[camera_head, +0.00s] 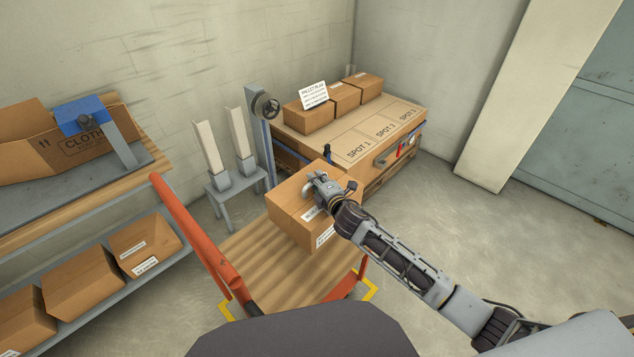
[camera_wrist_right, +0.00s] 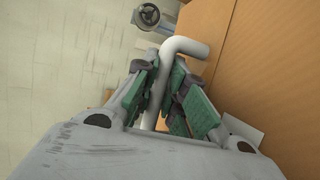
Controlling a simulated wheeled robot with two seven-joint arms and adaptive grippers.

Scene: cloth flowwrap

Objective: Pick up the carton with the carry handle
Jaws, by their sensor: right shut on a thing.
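The carton (camera_head: 292,214) with the carry handle is a brown box on the wooden deck of an orange-framed cart. White labels show on it. Its white handle (camera_head: 308,190) is partly hidden by my right gripper (camera_head: 322,191) at the carton's top. In the right wrist view the pale bent handle (camera_wrist_right: 184,48) passes between the green-padded fingers of my right gripper (camera_wrist_right: 168,98), which is shut on it. The carton's side (camera_wrist_right: 262,75) fills the right of that view. Whether the carton touches the deck is not clear. My left gripper is not in view.
The orange cart (camera_head: 187,216) has a bare wooden deck at front. Behind stands a pallet (camera_head: 372,146) marked with spots, with several cartons at its back edge. A workbench (camera_head: 150,180) with an open cloth carton is at left. Floor at right is clear.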

